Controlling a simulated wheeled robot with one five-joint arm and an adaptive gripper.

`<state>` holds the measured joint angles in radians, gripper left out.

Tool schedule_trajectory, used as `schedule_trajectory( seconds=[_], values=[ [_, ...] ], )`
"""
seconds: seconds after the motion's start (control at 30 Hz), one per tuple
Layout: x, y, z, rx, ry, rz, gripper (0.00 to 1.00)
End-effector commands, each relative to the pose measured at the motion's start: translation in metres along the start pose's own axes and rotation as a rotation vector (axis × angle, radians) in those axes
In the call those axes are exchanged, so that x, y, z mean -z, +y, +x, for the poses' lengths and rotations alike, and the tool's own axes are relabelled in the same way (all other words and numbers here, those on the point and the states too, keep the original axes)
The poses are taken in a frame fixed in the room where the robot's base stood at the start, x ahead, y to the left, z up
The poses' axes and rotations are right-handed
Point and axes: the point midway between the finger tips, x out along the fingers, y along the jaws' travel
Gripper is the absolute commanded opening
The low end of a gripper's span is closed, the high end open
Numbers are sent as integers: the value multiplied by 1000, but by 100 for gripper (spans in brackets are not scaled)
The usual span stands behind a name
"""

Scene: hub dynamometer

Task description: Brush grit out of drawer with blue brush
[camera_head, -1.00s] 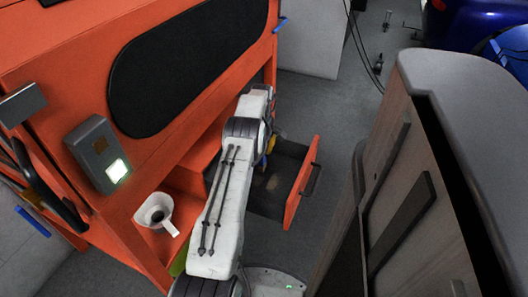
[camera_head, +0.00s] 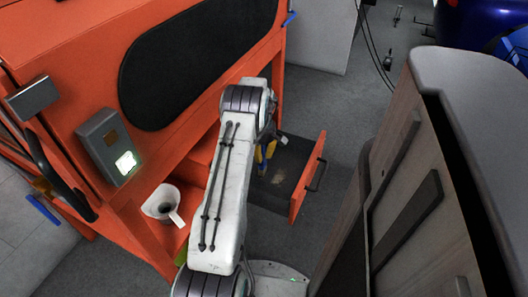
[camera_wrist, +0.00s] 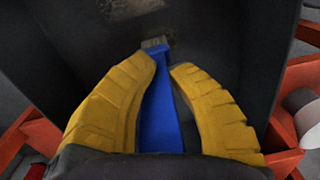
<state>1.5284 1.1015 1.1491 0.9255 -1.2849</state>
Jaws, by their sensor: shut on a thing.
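The orange-fronted drawer (camera_head: 307,178) is pulled out of the orange machine, its dark floor showing. A tan patch of grit lies on that floor and shows in the head view (camera_head: 281,172) and at the top of the wrist view (camera_wrist: 132,8). My yellow-fingered gripper (camera_head: 265,158) is low over the drawer, beside the grit, partly hidden by my arm. In the wrist view my gripper (camera_wrist: 168,68) is shut on the blue brush (camera_wrist: 160,112). The brush's grey bristles (camera_wrist: 155,43) point toward the grit, a little short of it. I cannot tell whether they touch the floor.
A white funnel-like cup (camera_head: 163,203) sits on the orange shelf left of my arm. A wood-sided cabinet (camera_head: 415,190) with a grey top stands close on the right. Grey floor (camera_head: 335,125) is clear behind the drawer.

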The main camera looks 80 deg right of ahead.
Motion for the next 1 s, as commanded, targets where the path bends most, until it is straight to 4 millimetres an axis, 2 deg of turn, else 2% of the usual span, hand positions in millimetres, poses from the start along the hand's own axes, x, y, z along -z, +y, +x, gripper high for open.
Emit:
schedule_trajectory(
  seconds=[0.2, 0.57, 1.0],
  values=[
    [0, -17, 1, 3, -1, -1, 0],
    [0, -30, 2, 2, -1, -1, 0],
    [0, -60, 1, 1, -1, 0, 0]
  ],
)
